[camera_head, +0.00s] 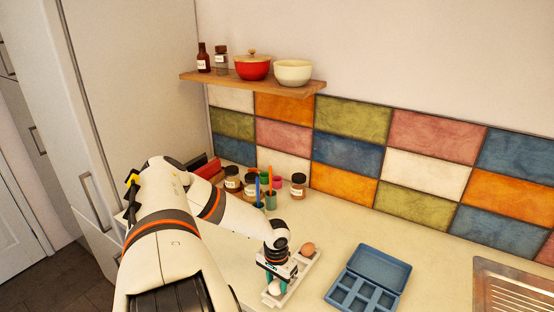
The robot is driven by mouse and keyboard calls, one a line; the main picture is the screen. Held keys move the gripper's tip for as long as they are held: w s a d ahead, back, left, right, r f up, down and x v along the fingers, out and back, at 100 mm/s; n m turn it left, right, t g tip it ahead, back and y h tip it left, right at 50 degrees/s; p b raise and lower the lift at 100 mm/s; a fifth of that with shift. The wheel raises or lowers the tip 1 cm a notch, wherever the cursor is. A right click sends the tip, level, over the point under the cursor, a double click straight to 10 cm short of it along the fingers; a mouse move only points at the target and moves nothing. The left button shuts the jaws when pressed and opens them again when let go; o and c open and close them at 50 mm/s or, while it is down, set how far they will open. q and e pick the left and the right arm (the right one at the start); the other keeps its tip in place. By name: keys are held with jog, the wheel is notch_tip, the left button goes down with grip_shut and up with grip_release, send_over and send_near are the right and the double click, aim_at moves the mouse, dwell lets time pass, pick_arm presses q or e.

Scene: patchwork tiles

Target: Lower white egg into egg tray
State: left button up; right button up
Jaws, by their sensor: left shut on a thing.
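My left gripper (275,284) points down over the white egg tray (298,280) on the counter. It is shut on the white egg (274,287), which shows between its greenish fingertips at the tray's near end. Whether the egg touches the tray I cannot tell. A brown egg (308,249) sits at the tray's far end. The gripper and wrist hide the middle of the tray. My right gripper is not in view.
A blue compartment box (370,280) with its lid open stands right of the tray. A metal sink drainer (512,290) is at far right. Jars (298,186) and a cup with brushes (270,199) stand behind. A shelf (250,84) hangs above.

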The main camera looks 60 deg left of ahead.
aim_at(276, 281)
pick_arm(q)
jog(key=shift+f, duration=0.45)
dwell(0.4)
jog(key=o, duration=0.8)
notch_tip(276, 281, up, 12)
jog(key=shift+a+b, duration=0.1)
jog(key=shift+b, duration=0.65)
